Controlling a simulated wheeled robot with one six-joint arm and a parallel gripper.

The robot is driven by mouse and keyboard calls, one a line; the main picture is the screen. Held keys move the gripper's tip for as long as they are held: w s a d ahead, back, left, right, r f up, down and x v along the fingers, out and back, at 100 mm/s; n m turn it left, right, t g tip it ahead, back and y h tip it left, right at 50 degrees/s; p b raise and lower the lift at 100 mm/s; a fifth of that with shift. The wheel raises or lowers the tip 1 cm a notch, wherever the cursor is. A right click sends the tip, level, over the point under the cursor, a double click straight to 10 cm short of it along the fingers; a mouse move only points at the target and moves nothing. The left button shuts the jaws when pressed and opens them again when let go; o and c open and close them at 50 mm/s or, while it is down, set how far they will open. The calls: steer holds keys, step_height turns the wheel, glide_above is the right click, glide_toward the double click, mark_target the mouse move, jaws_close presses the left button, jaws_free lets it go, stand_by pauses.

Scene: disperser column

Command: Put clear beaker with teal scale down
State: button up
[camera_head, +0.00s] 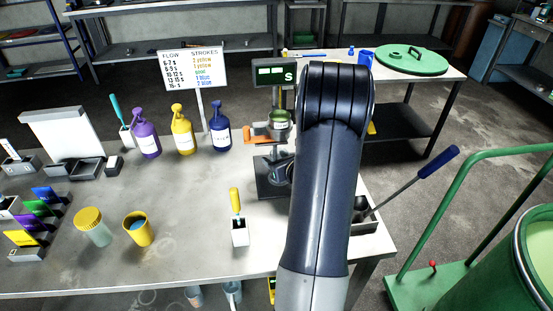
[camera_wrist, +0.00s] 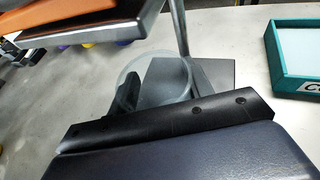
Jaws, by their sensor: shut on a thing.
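The clear beaker (camera_wrist: 150,68) shows in the wrist view as a round see-through rim and wall. My gripper (camera_wrist: 152,96) is shut on it, with dark jaws around its near side. Behind it in the picture is a dark flat plate (camera_wrist: 220,75) with a metal post (camera_wrist: 179,25) rising from it. I cannot tell whether the beaker touches this plate. No teal scale marks can be made out on the beaker.
The disperser's display (camera_head: 273,73), orange clamp (camera_head: 260,134) and dark base (camera_head: 270,178) stand left of my arm. A teal-edged tray (camera_wrist: 292,85) lies right in the wrist view. Pump bottles (camera_head: 183,135), a yellow cup (camera_head: 137,232) and a small white holder (camera_head: 239,234) stand further left.

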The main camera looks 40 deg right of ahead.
steer(key=o, duration=1)
steer(key=shift+f, duration=0.1)
steer(key=shift+r+p, duration=0.25)
steer(key=shift+p, duration=0.1)
steer(key=b+v, duration=0.1)
steer(key=v, duration=1.1)
